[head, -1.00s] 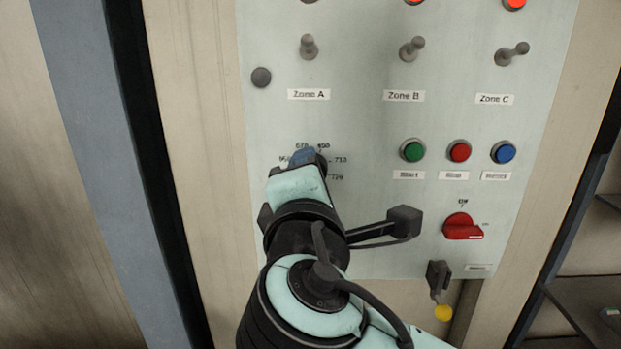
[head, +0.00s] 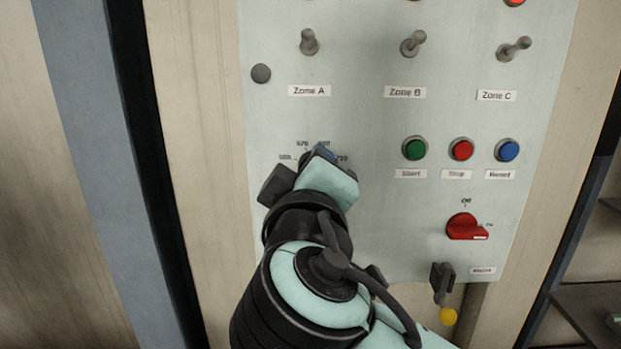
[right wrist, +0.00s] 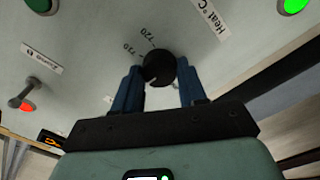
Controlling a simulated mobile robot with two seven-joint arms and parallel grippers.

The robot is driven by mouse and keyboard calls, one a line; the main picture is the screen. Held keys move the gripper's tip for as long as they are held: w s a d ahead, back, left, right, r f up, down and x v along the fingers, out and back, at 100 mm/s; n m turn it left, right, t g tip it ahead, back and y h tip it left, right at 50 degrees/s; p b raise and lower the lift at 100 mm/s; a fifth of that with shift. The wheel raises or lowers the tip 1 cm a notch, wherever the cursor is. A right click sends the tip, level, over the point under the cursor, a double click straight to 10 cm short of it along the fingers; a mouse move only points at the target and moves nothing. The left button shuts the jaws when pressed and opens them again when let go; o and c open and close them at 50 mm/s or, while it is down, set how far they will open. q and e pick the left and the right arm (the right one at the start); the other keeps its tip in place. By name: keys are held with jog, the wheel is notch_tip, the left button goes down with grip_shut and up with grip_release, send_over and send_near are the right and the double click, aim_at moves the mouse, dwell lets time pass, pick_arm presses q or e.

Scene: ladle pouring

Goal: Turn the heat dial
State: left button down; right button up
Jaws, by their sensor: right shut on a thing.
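The heat dial (right wrist: 159,68) is a round black knob on the pale control panel, beside a "Heat °C" label and the marks 710 and 720 in the right wrist view. My right gripper (right wrist: 160,80) has its two blue fingers on either side of the dial and is shut on it. In the head view my right gripper (head: 322,154) reaches up to the panel and covers most of the dial. Some scale marks show above it. My left gripper is not in view.
Toggle switches (head: 413,44) and labels sit above. Green (head: 415,148), red (head: 461,149) and blue (head: 507,150) buttons are to the right, over a red rotary switch (head: 465,227) and a key with a yellow tag (head: 447,316). Dark shelving (head: 590,300) stands at far right.

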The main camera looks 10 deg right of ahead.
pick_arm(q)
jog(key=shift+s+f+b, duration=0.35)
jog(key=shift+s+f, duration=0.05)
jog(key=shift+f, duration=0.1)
pick_arm(e)
jog(key=shift+m, duration=1.7)
jog(key=o, duration=1.1)
jog(key=shift+c, duration=0.2)
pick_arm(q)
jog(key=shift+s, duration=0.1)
